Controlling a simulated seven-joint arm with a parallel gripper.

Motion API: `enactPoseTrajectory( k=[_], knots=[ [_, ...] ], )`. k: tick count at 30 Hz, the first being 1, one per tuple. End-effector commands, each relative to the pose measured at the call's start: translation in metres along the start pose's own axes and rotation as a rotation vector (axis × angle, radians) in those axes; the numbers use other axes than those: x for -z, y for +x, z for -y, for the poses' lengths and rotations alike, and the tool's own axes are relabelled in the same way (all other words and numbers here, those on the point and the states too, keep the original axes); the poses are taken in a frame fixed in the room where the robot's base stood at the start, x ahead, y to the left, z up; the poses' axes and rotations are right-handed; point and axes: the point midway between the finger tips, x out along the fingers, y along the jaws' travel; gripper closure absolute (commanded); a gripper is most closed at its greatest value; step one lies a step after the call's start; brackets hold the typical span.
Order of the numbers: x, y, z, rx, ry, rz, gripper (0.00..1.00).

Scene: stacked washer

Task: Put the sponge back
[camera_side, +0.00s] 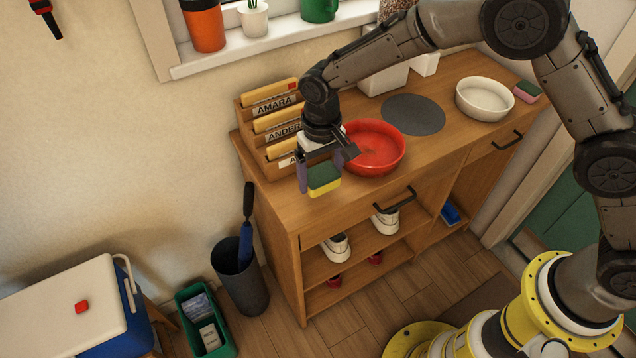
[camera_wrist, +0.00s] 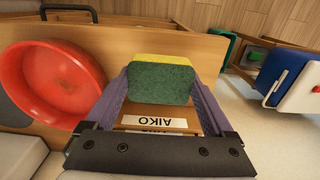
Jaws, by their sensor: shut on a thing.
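A sponge with a dark green scouring side and a yellow side (camera_side: 324,179) is between the fingers of my gripper (camera_side: 320,170), which is shut on it. In the side view it shows over the front left part of the wooden cabinet top (camera_side: 285,201), in front of the card rack; the gap below it is hard to judge. In the wrist view the sponge (camera_wrist: 160,84) sits between both purple fingers, green face toward the camera. A second sponge, pink and green (camera_side: 527,91), lies at the cabinet's far right end beside a white bowl (camera_side: 484,99).
A red bowl (camera_side: 389,139) stands close right of my gripper. The rack of name cards (camera_side: 266,120) stands close behind and left. A dark round mat (camera_side: 413,113) lies bare between the bowls. White containers (camera_side: 384,80) stand at the back.

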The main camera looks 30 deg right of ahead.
Motion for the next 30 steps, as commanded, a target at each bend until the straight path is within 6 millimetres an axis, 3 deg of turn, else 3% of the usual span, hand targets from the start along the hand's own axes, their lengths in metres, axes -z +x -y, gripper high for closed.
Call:
enactPoseTrajectory(
  k=[5, 12, 24, 25, 27, 30],
  knots=[
    [0.005, 0.008, 0.003, 0.0, 0.0, 0.0, 0.57],
    [0.006, 0.038, 0.003, -0.002, 0.0, 0.0, 0.57],
    [0.007, 0.042, 0.003, -0.001, 0.001, -0.002, 0.57],
    [0.007, 0.042, 0.003, 0.0, 0.001, -0.003, 0.09],
    [0.007, 0.042, 0.003, 0.0, 0.001, -0.003, 0.0],
    [0.007, 0.042, 0.003, 0.0, 0.001, -0.002, 0.0]
  ],
)
